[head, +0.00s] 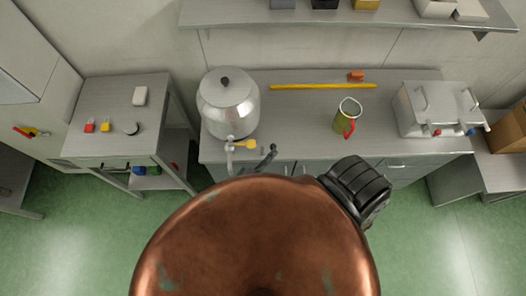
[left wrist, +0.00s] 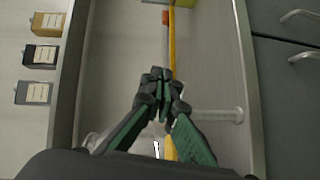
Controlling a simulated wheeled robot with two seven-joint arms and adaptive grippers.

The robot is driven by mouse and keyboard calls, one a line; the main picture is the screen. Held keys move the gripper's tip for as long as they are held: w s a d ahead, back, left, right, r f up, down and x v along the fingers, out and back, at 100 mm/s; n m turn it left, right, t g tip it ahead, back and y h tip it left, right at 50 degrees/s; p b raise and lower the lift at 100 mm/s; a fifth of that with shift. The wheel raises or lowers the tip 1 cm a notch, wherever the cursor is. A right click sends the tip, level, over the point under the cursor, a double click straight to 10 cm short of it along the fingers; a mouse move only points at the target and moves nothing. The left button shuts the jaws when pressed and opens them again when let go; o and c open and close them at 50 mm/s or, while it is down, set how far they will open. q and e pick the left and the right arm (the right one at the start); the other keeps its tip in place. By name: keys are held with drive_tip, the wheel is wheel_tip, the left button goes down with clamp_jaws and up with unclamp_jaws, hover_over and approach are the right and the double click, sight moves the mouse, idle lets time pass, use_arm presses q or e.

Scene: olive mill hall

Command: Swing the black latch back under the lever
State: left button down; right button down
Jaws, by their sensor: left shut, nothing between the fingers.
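The steel urn (head: 226,100) with a black lid knob stands at the left end of the bench. I cannot clearly make out the black latch below the lever. My left gripper (head: 270,152) is just right of the lever in the head view, apart from it as far as I can see. In the left wrist view its fingers (left wrist: 160,78) are shut together and empty, over a yellow strip. My right gripper is not in view.
The bench holds a yellow bar (head: 320,86), an orange block (head: 356,76), a green jug (head: 347,116) and a steel box (head: 438,108). A shelf (head: 410,17) runs above. A side table (head: 110,90) stands left. A copper-coloured rounded surface hides the lower middle.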

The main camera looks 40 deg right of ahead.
use_arm(q)
drive_tip(key=shift+d, duration=1.25)
idle(0.7)
drive_tip(key=s+a+r+p, duration=0.2)
drive_tip(key=s+a+p, duration=0.2)
drive_tip(key=s+a, duration=0.4)
drive_tip(key=shift+s+a, duration=0.2)
drive_tip(key=shift+s, duration=0.8)
